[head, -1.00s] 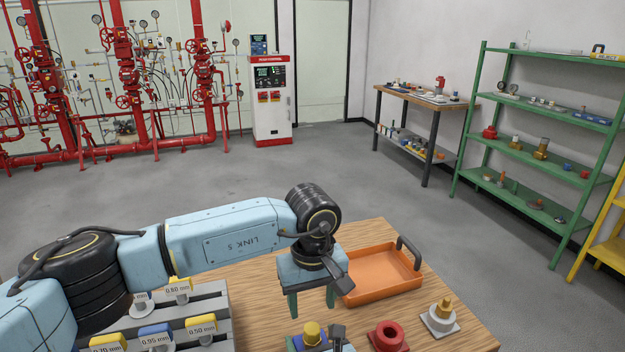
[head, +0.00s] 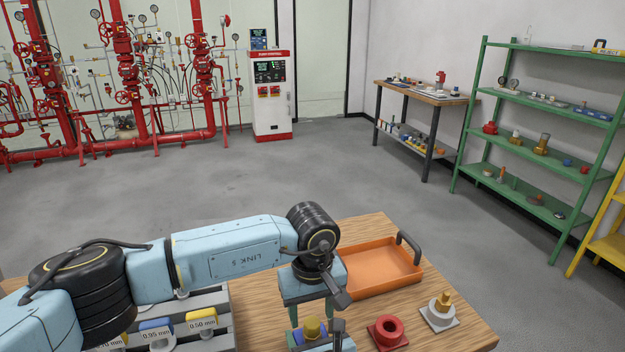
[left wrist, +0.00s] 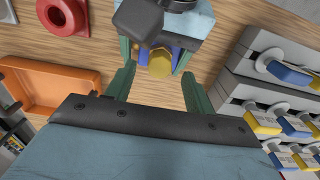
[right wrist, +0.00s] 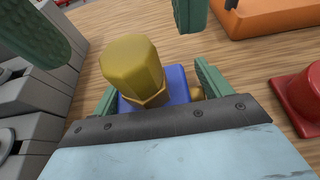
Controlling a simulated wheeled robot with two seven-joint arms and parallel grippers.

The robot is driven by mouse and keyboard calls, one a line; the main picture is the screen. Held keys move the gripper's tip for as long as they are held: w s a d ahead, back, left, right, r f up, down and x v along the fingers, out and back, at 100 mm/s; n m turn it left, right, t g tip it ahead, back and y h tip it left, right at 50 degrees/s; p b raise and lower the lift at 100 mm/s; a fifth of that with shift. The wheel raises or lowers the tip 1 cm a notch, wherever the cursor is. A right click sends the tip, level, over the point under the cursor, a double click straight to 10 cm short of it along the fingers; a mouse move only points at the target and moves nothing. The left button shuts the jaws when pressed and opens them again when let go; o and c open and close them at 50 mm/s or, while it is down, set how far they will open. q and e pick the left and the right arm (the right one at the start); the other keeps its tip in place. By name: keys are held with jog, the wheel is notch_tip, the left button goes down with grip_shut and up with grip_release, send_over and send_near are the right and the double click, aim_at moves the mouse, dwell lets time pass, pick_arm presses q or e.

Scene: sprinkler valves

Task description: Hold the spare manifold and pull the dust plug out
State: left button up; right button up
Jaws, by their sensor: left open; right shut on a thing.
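The spare manifold looks like a blue block (right wrist: 175,80) with a brass fitting (right wrist: 195,92) low on its side. The dust plug is a yellow hexagonal cap (right wrist: 132,70) standing upright on top; it also shows in the head view (head: 312,327) and the left wrist view (left wrist: 160,64). My right gripper (right wrist: 155,100) is shut on the blue block, low over the wooden table. My left gripper (head: 311,312) is open above the cap, pointing down. In the left wrist view its green fingers (left wrist: 158,92) stand on either side of the cap, apart from it.
An orange tray (head: 418,279) lies behind on the table. A red ring-shaped part (head: 388,333) and a brass fitting on a grey base (head: 440,313) stand to the right. A grey rack (head: 222,335) with blue and yellow labelled tags is at the left.

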aim_at(312, 321)
pick_arm(q)
jog(key=shift+f, duration=1.55)
pick_arm(e)
jog(key=shift+f, duration=0.1)
pick_arm(q)
grip_shut()
jog(key=shift+r, duration=0.15)
jog(key=shift+r, duration=2.85)
pick_arm(e)
jog(key=o, duration=1.1)
